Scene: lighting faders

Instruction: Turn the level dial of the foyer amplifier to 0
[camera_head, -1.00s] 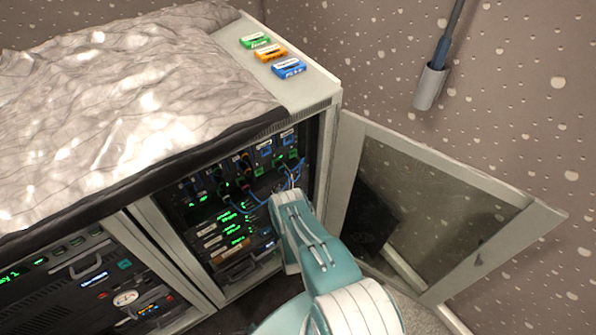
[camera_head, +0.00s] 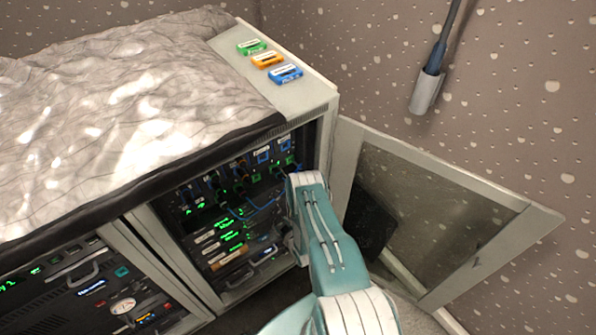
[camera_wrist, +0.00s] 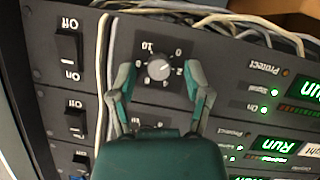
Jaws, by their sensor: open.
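A round grey dial (camera_wrist: 159,68) sits on a dark panel in the wrist view, ringed by numbers that appear upside down. Its pointer is too small to read surely, and no name label for its amplifier is legible. My gripper (camera_wrist: 160,82) is open, with one finger left and one finger right of the dial, and nothing is held. I cannot tell whether the fingertips touch the panel. In the head view my gripper (camera_head: 290,240) is at the right side of the open equipment rack (camera_head: 170,245), mostly hidden by my arm, and the dial is not visible.
Rocker switches (camera_wrist: 70,47) line the panel's left in the wrist view. Pale cables (camera_wrist: 107,60) hang between them and the dial; more cables run above. Green-lit displays (camera_wrist: 278,146) are at right. The open rack door (camera_head: 440,220) stands right of my arm.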

